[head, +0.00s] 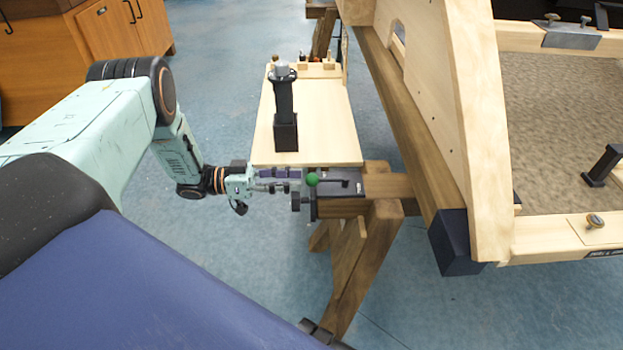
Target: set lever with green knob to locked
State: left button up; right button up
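The lever's round green knob (312,179) sits at the left part of a dark metal plate (345,185) on the wooden trestle beam. The plate has a dark slot to the right of the knob. The lever's arm under the knob is mostly hidden, and I cannot read a locked mark. My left gripper (297,180) comes in level from the left, its two fingers apart, with the tips right beside the knob. I cannot tell whether they touch it. My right gripper is out of view.
A pale wooden board (325,125) with a black upright post (285,110) lies just behind the plate. A large wooden frame (480,130) stands to the right. A dark clamp knob (297,201) sticks out below the green knob.

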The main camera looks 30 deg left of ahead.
pick_arm(q)
jog(key=shift+v, duration=2)
jog(key=shift+s+a, duration=0.1)
